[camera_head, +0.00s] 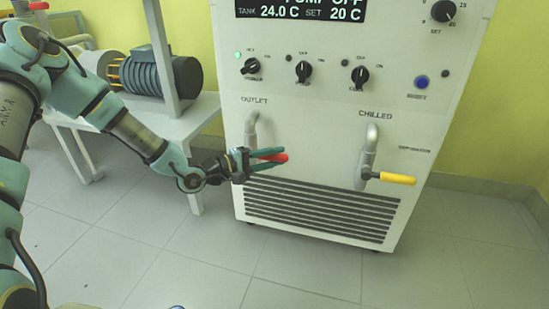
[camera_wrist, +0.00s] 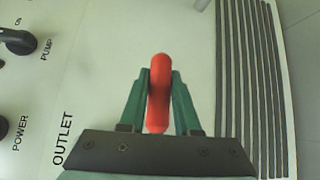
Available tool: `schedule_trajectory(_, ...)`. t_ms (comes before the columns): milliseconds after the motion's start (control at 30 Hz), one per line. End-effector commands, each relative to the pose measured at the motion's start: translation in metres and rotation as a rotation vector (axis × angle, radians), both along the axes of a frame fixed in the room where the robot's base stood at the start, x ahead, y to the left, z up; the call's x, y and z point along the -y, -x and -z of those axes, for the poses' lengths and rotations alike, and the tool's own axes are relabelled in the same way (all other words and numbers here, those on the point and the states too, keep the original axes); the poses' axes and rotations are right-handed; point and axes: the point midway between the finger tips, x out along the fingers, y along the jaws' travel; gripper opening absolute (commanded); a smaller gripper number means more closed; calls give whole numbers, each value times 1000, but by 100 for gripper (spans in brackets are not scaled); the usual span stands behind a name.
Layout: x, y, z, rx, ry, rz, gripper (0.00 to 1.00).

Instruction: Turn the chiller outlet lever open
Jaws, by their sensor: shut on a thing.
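The chiller (camera_head: 330,110) is a white cabinet with an OUTLET label above a grey pipe on its left side. The outlet lever (camera_head: 281,157) has a red handle and points to the right in the head view, roughly crosswise to the pipe. My gripper (camera_head: 268,155), with green fingers, reaches it from the left and is shut on the red handle. In the wrist view the red lever (camera_wrist: 158,93) lies between the two green fingers (camera_wrist: 159,100). The lever's pivot is hidden behind my gripper.
A second pipe labelled CHILLED carries a yellow lever (camera_head: 393,178) at right. Vent slots (camera_head: 318,210) lie below, and knobs (camera_head: 303,71) sit above. A white table (camera_head: 185,119) with a motor (camera_head: 160,74) stands at left. The floor in front is clear.

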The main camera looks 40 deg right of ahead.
Motion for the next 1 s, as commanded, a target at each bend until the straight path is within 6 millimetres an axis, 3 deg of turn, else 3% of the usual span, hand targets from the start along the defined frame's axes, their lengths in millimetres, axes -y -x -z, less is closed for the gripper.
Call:
schedule_trajectory(567, -7, -11, -34, -401, 254, -3, 0)
schedule_trajectory(1000, -20, -31, -58, -752, 481, -4, 0)
